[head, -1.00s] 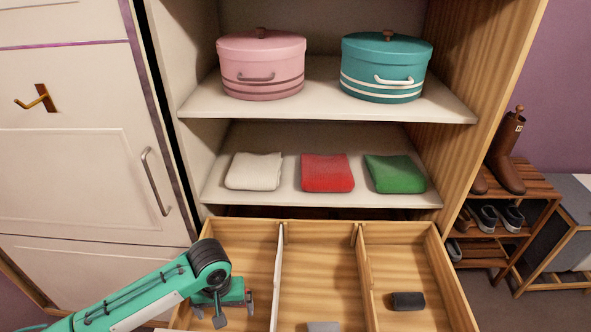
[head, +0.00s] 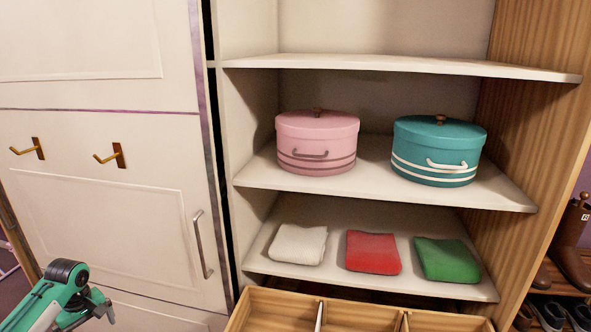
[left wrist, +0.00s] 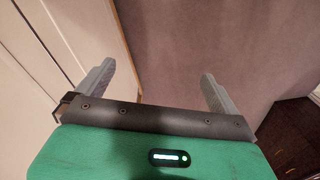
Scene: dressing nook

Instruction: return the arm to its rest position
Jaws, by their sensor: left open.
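My left arm comes in at the lower left of the head view, in front of the white cabinet door. My left gripper (head: 102,310) shows only in part there, at the bottom edge. In the left wrist view the two grey fingers of my left gripper (left wrist: 160,85) stand wide apart with nothing between them. Bare wall and a pale panel show beyond them. My right gripper is not in any view.
An open wooden drawer (head: 270,305) with dividers juts out at the bottom. Above it a shelf holds white (head: 298,243), red (head: 372,252) and green (head: 446,260) folded cloths. Pink (head: 317,140) and teal (head: 439,150) boxes stand higher. A door handle (head: 202,245) and hooks (head: 110,156) project at left.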

